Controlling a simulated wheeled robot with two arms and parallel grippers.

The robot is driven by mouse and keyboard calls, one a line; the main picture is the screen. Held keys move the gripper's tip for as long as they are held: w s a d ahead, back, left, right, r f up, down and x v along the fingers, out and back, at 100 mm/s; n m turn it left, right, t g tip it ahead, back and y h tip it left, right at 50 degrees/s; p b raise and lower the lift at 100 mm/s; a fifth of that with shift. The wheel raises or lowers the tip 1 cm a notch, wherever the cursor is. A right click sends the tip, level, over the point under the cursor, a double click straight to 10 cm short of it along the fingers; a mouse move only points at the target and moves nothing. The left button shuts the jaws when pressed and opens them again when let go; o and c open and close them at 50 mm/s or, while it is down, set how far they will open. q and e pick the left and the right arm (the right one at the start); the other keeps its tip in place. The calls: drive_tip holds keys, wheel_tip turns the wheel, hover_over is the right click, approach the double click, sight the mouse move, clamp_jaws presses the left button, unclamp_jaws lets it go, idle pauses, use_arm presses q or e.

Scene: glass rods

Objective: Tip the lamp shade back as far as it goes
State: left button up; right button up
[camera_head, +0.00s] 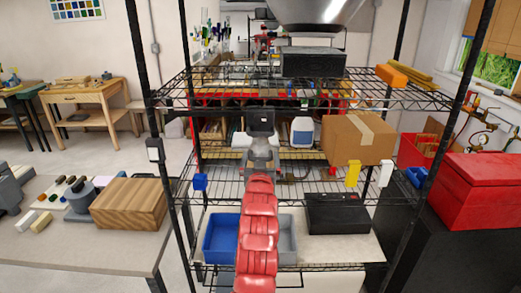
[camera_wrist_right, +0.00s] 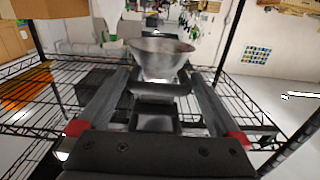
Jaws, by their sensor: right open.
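A flared grey metal bowl shape (camera_wrist_right: 161,50), which looks like the lamp shade, is ahead of my right gripper in the right wrist view, wide rim up. A larger shiny metal curve (camera_head: 318,12) is cut off at the top of the head view; I cannot tell if it is the same thing. My right gripper (camera_head: 262,120) is at the middle of the wire rack, at the end of the red arm. In the right wrist view its two grey fingers (camera_wrist_right: 160,76) are apart. I cannot tell if they touch the shade. My left gripper is out of view.
The wire rack (camera_head: 400,100) has posts and shelves close around my right arm. A cardboard box (camera_head: 357,140) and a white bottle (camera_head: 303,131) are to the right of the gripper. A black box (camera_head: 312,62) is on the upper shelf; a blue bin (camera_head: 222,238) is low.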

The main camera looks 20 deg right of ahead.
drive_tip(key=shift+w+d+r, duration=0.2)
drive_tip(key=shift+w, duration=0.3)
drive_tip(key=shift+w+d+f, duration=0.15)
drive_tip(key=shift+w+d, duration=0.05)
drive_tip(key=shift+w, duration=0.35)
